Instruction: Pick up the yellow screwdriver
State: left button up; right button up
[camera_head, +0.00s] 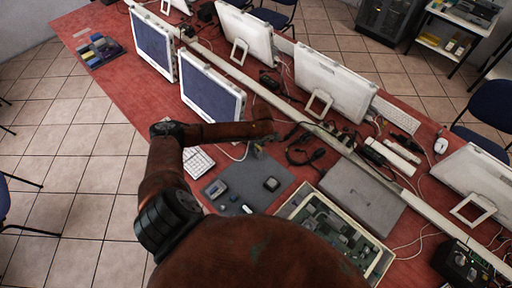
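My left arm comes in from the lower left, and its forearm reaches right over the red table (110,90). My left gripper (262,142) is at the end of this forearm, above the back edge of the grey mat (247,190). It is small and dark here, and I cannot tell whether its fingers are open or shut. A small yellowish spot shows near the gripper, but I cannot make out whether it is the yellow screwdriver. No screwdriver is clearly recognisable. My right gripper is not in view.
Small grey devices (271,184) lie on the mat. An open case with circuit boards (338,236) and a closed grey laptop (362,198) are to its right. Dark tangled cables (303,154) lie behind. Monitors (212,88) stand left of the gripper and a keyboard (198,162) lies below the forearm.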

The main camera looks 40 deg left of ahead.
pick_arm(q)
grip_shut()
jog(key=shift+r, duration=0.1)
dwell(0.4)
